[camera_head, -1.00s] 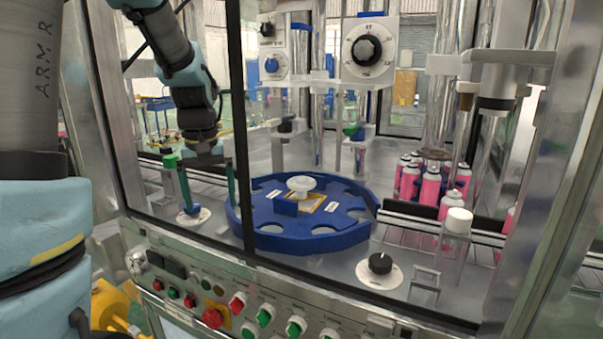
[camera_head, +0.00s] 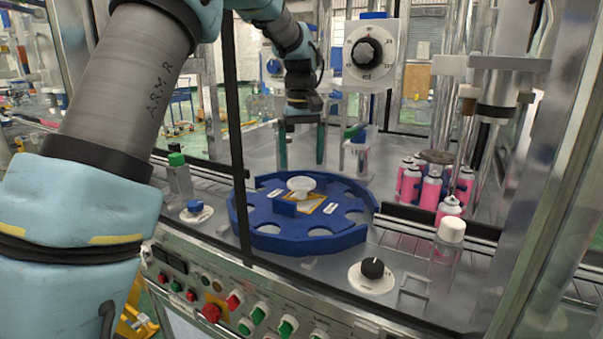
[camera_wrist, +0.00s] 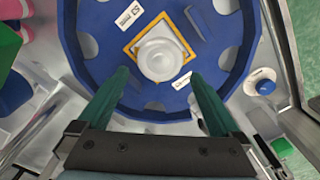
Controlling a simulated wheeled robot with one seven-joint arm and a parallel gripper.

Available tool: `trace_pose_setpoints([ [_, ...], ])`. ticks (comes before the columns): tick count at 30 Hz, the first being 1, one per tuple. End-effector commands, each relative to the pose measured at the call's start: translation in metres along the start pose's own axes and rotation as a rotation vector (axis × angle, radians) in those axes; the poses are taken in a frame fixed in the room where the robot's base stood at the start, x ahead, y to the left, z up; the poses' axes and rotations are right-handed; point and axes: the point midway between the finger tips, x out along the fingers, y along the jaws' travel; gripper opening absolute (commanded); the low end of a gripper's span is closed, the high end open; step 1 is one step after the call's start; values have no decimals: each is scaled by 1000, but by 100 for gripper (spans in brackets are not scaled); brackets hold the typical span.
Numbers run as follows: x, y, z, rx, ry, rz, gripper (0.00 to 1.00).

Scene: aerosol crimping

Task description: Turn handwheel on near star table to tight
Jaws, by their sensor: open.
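The near star table (camera_head: 270,235) is a blue round plate with notches around its rim. The white handwheel (camera_head: 301,185) stands at its centre, above a square with a yellow edge. My gripper (camera_head: 302,163) is open and empty, fingers pointing down, above and behind the handwheel in the head view. In the wrist view the handwheel (camera_wrist: 160,58) lies ahead of and between the two green fingers (camera_wrist: 155,85), apart from both. The star table (camera_wrist: 85,85) fills much of that view.
Several pink cans (camera_head: 430,187) stand right of the table. A black knob (camera_head: 372,268) and a blue knob (camera_head: 195,206) sit on white discs in front. A dark frame post (camera_head: 238,130) and large dials (camera_head: 366,52) are near the arm.

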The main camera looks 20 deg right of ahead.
Motion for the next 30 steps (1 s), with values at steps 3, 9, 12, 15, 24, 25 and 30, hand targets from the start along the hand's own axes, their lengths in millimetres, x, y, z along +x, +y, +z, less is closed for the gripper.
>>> trace_pose_setpoints([
  [3,21,-1,0,0,-4,-2,100],
  [9,46,0,0,0,-1,-1,100],
  [12,52,0,0,0,0,0,100],
  [15,54,0,0,0,1,0,100],
  [24,54,0,0,0,1,0,90],
  [25,54,0,0,0,1,0,86],
  [30,54,0,0,0,1,0,67],
])
